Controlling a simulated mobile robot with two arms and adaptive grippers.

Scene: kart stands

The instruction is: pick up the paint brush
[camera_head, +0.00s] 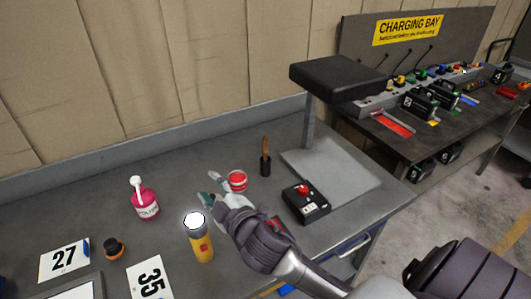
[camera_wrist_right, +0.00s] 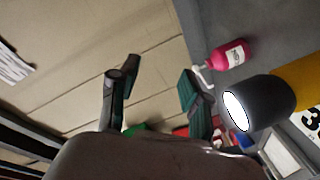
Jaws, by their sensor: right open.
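A thin upright thing with a brown handle and a dark lower part, which looks like the paint brush (camera_head: 265,157), stands on the grey workbench (camera_head: 100,200) toward the back. I cannot tell whether its dark part is bristles or a holder. My right gripper (camera_head: 212,187) is open and empty over the bench, to the left of the brush and apart from it. In the right wrist view its two fingers (camera_wrist_right: 156,82) stand wide apart with nothing between them, and I cannot make out the brush there. My left gripper is not in view.
A yellow lit flashlight (camera_head: 201,247) stands close beside my right gripper. A red-and-white can (camera_head: 237,181) sits just behind it. A pink bottle (camera_head: 145,200), an orange-black jar (camera_head: 113,248) and number cards (camera_head: 64,259) are left. A black box with red button (camera_head: 305,203) is right.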

